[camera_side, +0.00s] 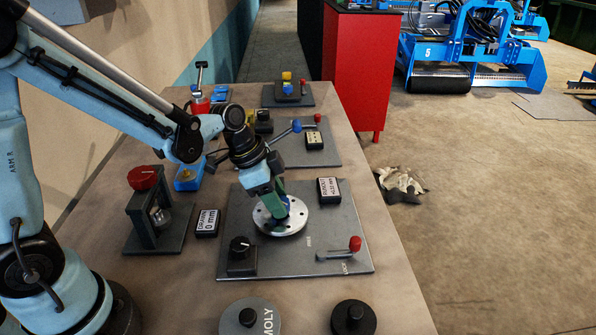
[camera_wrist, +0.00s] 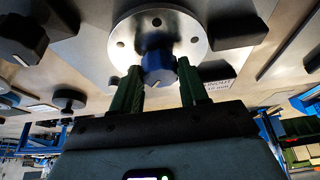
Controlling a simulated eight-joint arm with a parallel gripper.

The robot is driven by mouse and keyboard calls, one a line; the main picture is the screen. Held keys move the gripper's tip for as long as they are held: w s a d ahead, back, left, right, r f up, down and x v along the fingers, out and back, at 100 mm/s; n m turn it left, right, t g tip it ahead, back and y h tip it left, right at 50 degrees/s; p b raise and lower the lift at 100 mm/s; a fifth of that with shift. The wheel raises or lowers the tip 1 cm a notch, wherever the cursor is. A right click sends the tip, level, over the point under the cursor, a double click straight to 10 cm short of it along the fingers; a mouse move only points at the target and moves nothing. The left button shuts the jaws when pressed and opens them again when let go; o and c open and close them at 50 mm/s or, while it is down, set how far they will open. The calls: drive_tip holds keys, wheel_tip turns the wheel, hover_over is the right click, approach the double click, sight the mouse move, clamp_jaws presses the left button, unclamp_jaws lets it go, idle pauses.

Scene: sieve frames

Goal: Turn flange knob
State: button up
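The flange (camera_side: 298,221) is a round silver disc with bolt holes, set on a grey plate (camera_side: 330,258). A blue faceted knob (camera_wrist: 158,67) stands at its centre; in the side view it is mostly hidden behind my fingers. My gripper (camera_side: 279,204) points down at the knob from above. In the wrist view its two green fingers (camera_wrist: 159,72) stand on either side of the knob. A gap shows on the left; the right finger is very close, and I cannot tell if it touches.
On the same plate are a black knob (camera_side: 240,246), a red-tipped lever (camera_side: 354,244) and a runout display (camera_side: 329,190). A press with a red knob (camera_side: 143,178) and a drawn display (camera_side: 206,222) stand left. Two round black-knobbed pieces (camera_side: 249,317) (camera_side: 354,316) lie in front.

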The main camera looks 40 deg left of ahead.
drive_tip(key=c, duration=0.5)
drive_tip(key=shift+n, duration=0.3)
drive_tip(key=shift+s+d+n+t+y, duration=0.1)
drive_tip(key=shift+n+t+y, duration=0.3)
drive_tip(key=shift+n, duration=0.8)
drive_tip(key=shift+d+n+t+y, duration=0.1)
drive_tip(key=shift+n+t+y, duration=0.3)
drive_tip(key=shift+n, duration=0.8)
drive_tip(key=shift+a+n, duration=0.1)
drive_tip(key=shift+n, duration=0.2)
drive_tip(key=o, duration=1)
drive_tip(key=shift+o, duration=0.2)
drive_tip(key=v, duration=1.2)
